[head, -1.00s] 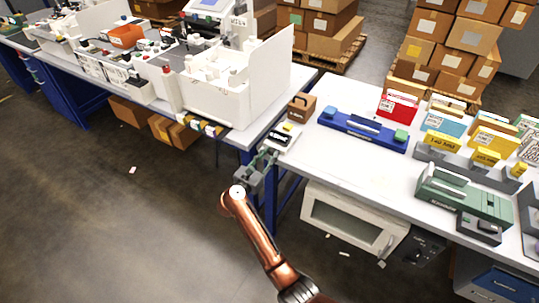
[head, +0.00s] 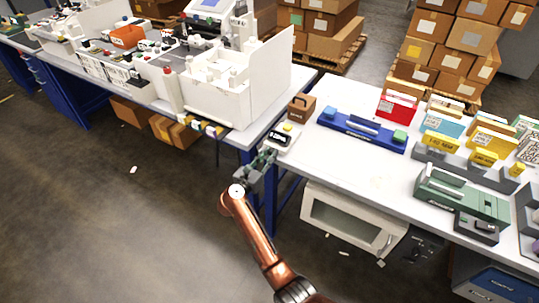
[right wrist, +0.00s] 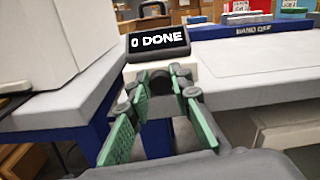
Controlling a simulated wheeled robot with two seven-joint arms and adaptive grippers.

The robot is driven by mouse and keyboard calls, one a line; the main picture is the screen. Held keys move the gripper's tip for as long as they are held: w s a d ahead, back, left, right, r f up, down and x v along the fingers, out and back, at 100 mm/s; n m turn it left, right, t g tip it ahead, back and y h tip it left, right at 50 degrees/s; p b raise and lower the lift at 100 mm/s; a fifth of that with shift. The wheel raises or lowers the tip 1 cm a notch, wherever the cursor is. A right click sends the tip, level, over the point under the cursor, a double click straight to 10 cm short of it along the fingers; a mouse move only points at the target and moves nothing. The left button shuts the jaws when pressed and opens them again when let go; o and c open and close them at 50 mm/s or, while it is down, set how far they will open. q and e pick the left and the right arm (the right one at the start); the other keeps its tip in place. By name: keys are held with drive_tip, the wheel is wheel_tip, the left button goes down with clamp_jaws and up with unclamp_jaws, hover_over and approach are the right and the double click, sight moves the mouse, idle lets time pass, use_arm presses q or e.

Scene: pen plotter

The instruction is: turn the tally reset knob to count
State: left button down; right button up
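The tally counter (head: 281,138) is a small white box with a black display at the front left corner of the right table. In the right wrist view its display (right wrist: 157,41) reads "0 DONE". A dark, round knob-like part (right wrist: 160,83) shows on its front face below the display, partly hidden by the fingers. My right gripper (head: 267,156) is in front of the counter. In the right wrist view its green-padded fingers (right wrist: 162,92) are apart, one on each side of the dark part; contact cannot be told. My left gripper is out of view.
A brown box (head: 301,107) stands just behind the counter and a blue long fixture (head: 362,130) lies to its right. A white walled bin (head: 222,90) stands on the left table. A white oven-like cabinet (head: 352,222) is below the right table.

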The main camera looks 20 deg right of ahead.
drive_tip(key=o, duration=0.4)
drive_tip(key=shift+o, duration=0.2)
drive_tip(key=v, duration=0.7)
drive_tip(key=shift+s+a, duration=0.2)
drive_tip(key=shift+a, duration=0.05)
